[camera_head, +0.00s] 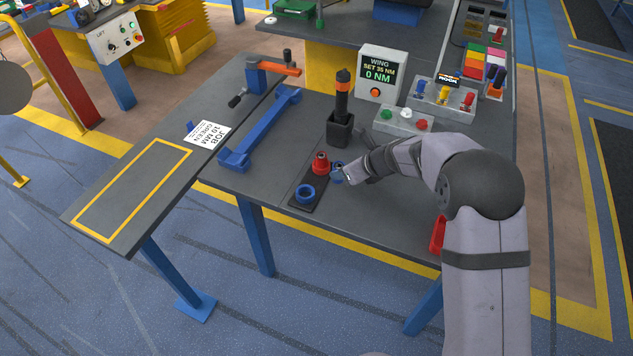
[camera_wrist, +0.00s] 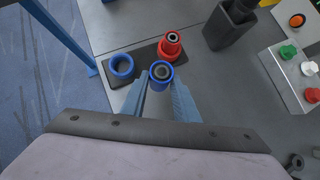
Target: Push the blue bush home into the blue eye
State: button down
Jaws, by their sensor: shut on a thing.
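The blue bush (camera_wrist: 161,72) is a short blue cylinder with a dark bore, held upright between the fingertips of my gripper (camera_wrist: 162,84). In the head view the blue bush (camera_head: 337,172) is partly hidden by my gripper (camera_head: 346,174). The blue eye (camera_head: 305,194) is an open blue ring near the front end of a dark plate. It also shows in the wrist view (camera_wrist: 122,66), left of the held bush, its hole empty. The bush is beside the eye, not over it.
A red eye with a narrower red piece standing in it (camera_head: 321,162) is on the dark plate (camera_head: 317,206), close to my gripper. A black holder with a tool (camera_head: 341,127) stands behind. A blue bar (camera_head: 262,128) lies left. A button box (camera_head: 403,121) stands behind right.

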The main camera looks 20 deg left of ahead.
jog(key=r+p, duration=0.1)
jog(key=p, duration=0.1)
send_over(310, 197)
jog(key=shift+a+f+b, duration=0.1)
jog(key=shift+f+b, duration=1.5)
jog(key=shift+b, duration=0.05)
jog(key=shift+f, duration=0.1)
jog(key=shift+f+b, duration=0.35)
jog(key=shift+b, duration=0.05)
jog(key=shift+f+b, duration=1.25)
jog(key=shift+f, duration=0.1)
dwell(0.4)
jog(key=c, duration=1.3)
grip_release()
